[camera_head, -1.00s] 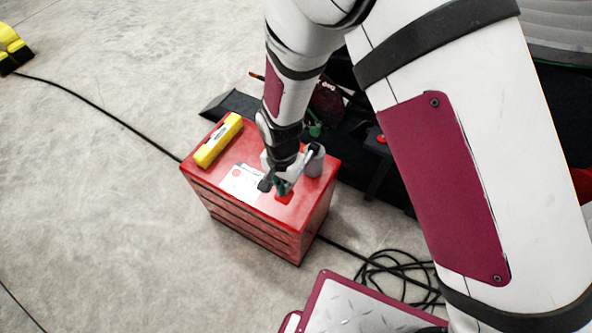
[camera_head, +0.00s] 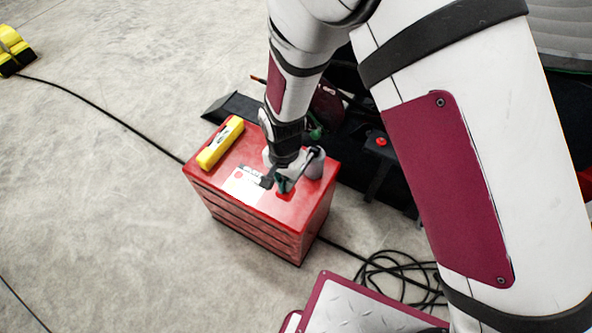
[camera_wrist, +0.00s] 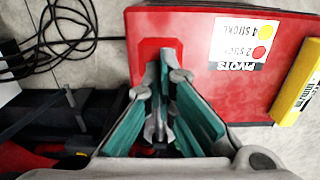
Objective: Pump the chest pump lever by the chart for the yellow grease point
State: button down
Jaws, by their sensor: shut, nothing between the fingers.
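The red drawer chest (camera_head: 245,222) stands on the floor. On its top lies a white chart card (camera_head: 243,184). In the wrist view the chart (camera_wrist: 242,42) is upside down and reads "PIVOTS", with 2 strokes at a red dot and 4 strokes at a yellow dot. A grey cylinder (camera_head: 315,165) stands at the top's right edge. My gripper (camera_head: 284,185) is over the chest top, beside the chart. In the wrist view its teal fingers (camera_wrist: 167,62) converge over a raised red plate (camera_wrist: 147,48) with nothing seen between them. I cannot make out the pump lever; my gripper may hide it.
A yellow bar-shaped object (camera_head: 220,143) lies on the chest top. A dark low structure with a red button (camera_head: 381,141) stands behind the chest. Black cable coils (camera_head: 392,277) lie on the floor at right. The floor at left is mostly clear.

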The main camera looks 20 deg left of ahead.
notch_tip(320, 180, up, 10)
jog(key=p, duration=0.6)
jog(key=shift+r+p, duration=0.25)
jog(key=shift+p, duration=0.1)
jog(key=shift+r, duration=0.1)
dwell(0.6)
jog(key=w+d+r+t+y+p, duration=0.1)
jog(key=w+d+r, duration=0.1)
jog(key=d+r, duration=0.9)
jog(key=w+d+r+t+p, duration=0.15)
jog(key=d+r, duration=0.55)
jog(key=r, duration=0.7)
jog(key=s+d+r+t+p, duration=0.1)
jog(key=s+d+r, duration=0.6)
jog(key=s+d, duration=0.2)
jog(key=s+d+r+n+h+p, duration=0.1)
jog(key=s+d+r+p, duration=0.1)
jog(key=s+d+r, duration=0.5)
jog(key=s+d, duration=0.2)
jog(key=d, duration=0.2)
jog(key=shift+r+t, duration=0.2)
jog(key=shift+t, duration=0.15)
